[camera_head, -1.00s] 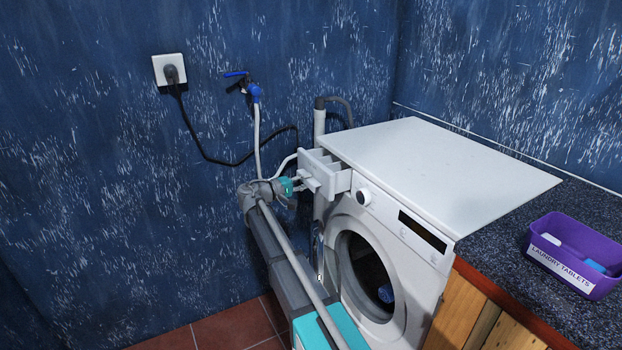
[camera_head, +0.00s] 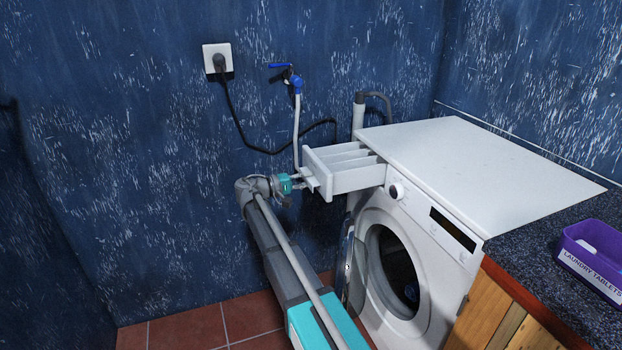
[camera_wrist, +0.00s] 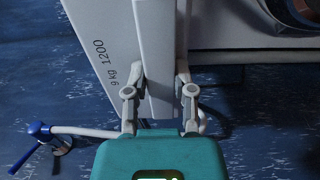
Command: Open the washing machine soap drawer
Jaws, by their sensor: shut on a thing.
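The white washing machine (camera_head: 425,225) stands against the blue wall. Its soap drawer (camera_head: 352,176) sticks far out of the upper left of the front, with its inner compartments showing. My gripper (camera_head: 305,180) is at the drawer's front, at the left end. In the wrist view, my gripper (camera_wrist: 160,88) has one finger on each side of the drawer's white handle (camera_wrist: 157,60) and is shut on it. The drawer front (camera_wrist: 98,45) carries the print "9 kg 1200".
The round machine door (camera_head: 346,268) stands open below the drawer. A dark countertop (camera_head: 530,250) with a purple laundry tablet box (camera_head: 590,262) is at the right. A tap (camera_head: 294,82) and socket (camera_head: 217,57) are on the wall. Tiled floor at lower left looks clear.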

